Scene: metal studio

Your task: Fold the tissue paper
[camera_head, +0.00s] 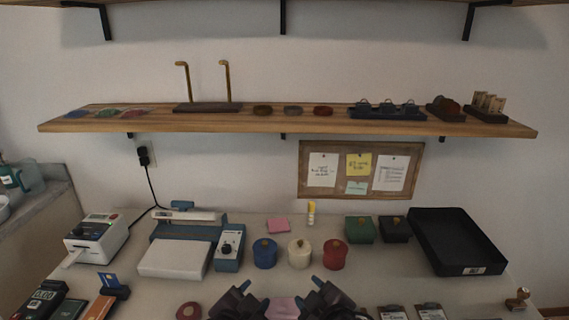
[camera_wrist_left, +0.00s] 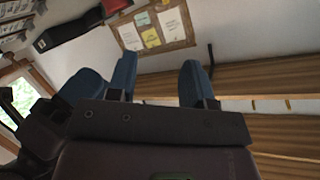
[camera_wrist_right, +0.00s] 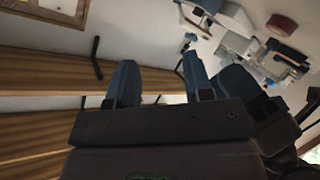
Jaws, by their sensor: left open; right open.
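A pink sheet (camera_head: 284,308), which looks like the tissue paper, lies on the table at the bottom middle of the head view. My grippers partly hide it, and its lower part is cut off by the frame. My left gripper (camera_head: 251,291) is at its left, open and empty; its two blue fingers stand apart in the left wrist view (camera_wrist_left: 158,72). My right gripper (camera_head: 311,290) is at its right, open and empty; its fingers also stand apart in the right wrist view (camera_wrist_right: 159,70). I cannot tell whether either gripper touches the sheet.
Behind the grippers stand a blue jar (camera_head: 265,254), a cream jar (camera_head: 300,254) and a red jar (camera_head: 333,255). A small pink pad (camera_head: 278,225) lies farther back. A black tray (camera_head: 416,226) is at right, a white printer (camera_head: 97,240) at left. A wooden shelf (camera_head: 220,122) hangs above.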

